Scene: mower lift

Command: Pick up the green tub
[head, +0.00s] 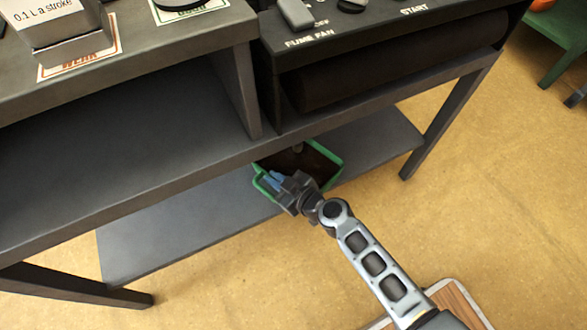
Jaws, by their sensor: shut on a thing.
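The green tub (327,182) is on or just above the low grey shelf under the bench, near the shelf's right part. It is an open tub with a dark inside, and a small blue thing (274,179) shows at its left side. My gripper (287,188) is at the tub's near wall and is shut on it. The fingertips and the exact grip are partly hidden by the gripper body. I cannot tell whether the tub's bottom touches the shelf.
The low shelf (180,235) is bare to the left. The bench top and upper shelf (110,160) overhang the tub closely. A bench leg (445,120) stands to the right. The tan floor in front is open. A wooden-topped thing (455,300) is at the bottom right.

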